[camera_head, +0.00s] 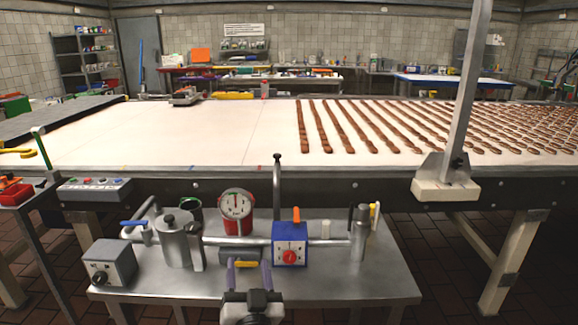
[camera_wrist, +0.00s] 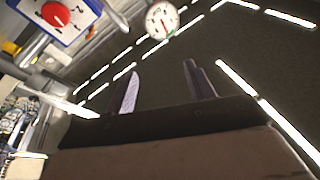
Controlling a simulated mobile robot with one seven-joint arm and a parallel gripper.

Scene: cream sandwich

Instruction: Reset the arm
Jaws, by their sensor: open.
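My gripper (camera_head: 248,267) is at the bottom centre of the head view, in front of the small metal table with the machine parts. Its two purple-grey fingers are spread apart. In the wrist view my gripper (camera_wrist: 164,82) also shows its two fingers apart, with nothing between them. The red-rimmed dial gauge (camera_head: 236,206) and the blue box with a red knob and an orange top (camera_head: 289,246) are just beyond the gripper in the head view. The wrist view shows the blue-edged box (camera_wrist: 57,16) at top left and the gauge (camera_wrist: 162,19) at top centre.
A slanted post (camera_head: 463,110) stands at the right.

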